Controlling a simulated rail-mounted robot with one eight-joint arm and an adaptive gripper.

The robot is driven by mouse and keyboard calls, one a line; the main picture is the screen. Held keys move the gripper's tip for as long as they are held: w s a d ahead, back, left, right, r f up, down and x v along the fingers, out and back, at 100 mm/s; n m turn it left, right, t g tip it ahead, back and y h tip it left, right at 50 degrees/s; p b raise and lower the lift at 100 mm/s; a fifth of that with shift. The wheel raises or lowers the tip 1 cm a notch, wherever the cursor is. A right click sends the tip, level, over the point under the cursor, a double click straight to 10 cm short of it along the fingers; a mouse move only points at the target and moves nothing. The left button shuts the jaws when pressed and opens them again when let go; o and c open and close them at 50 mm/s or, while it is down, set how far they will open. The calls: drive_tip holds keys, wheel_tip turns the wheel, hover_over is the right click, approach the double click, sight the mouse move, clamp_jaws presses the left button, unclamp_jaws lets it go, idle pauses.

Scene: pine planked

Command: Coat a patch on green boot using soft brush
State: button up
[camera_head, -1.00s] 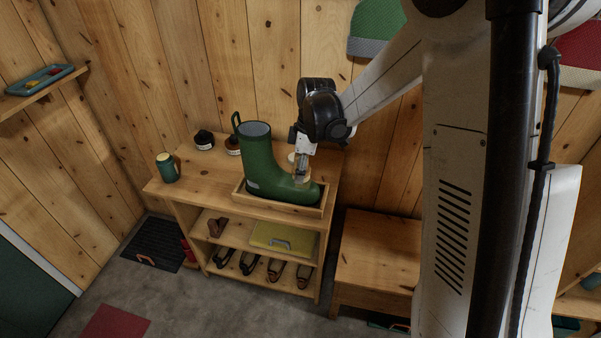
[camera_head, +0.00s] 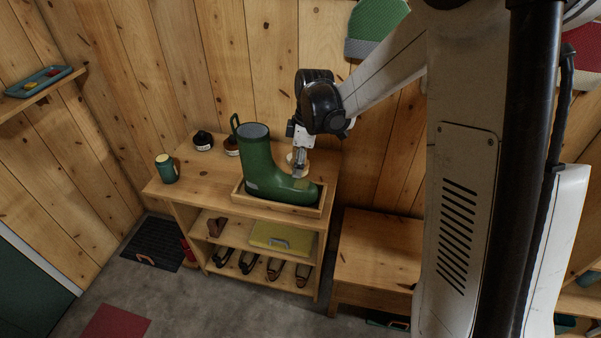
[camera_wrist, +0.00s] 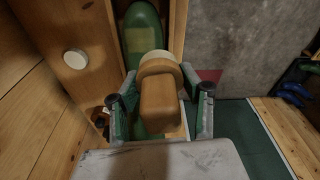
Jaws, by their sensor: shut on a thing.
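The green boot (camera_head: 258,163) stands upright in a shallow wooden tray (camera_head: 283,206) on top of the shelf unit, toe to the right. In the wrist view the boot (camera_wrist: 142,15) lies beyond the brush and shows a paler, rectangular patch (camera_wrist: 139,39). My gripper (camera_head: 300,165) is over the boot's foot and is shut on the soft brush (camera_wrist: 158,98). The brush has a wooden handle and a pale round head (camera_wrist: 153,58). The head hides part of the boot; I cannot tell whether it touches the boot.
A white round object (camera_wrist: 75,59) lies beside the tray. A green mug (camera_head: 167,169) and small dark jars (camera_head: 203,140) stand on the shelf top (camera_head: 200,180). Shoes (camera_head: 275,268) fill the lower shelf. A wooden bench (camera_head: 378,250) stands right. Plank walls close in behind.

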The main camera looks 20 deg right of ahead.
drive_tip(key=shift+s+f+b, duration=0.1)
drive_tip(key=shift+f+b, duration=0.1)
drive_tip(key=shift+b, duration=0.3)
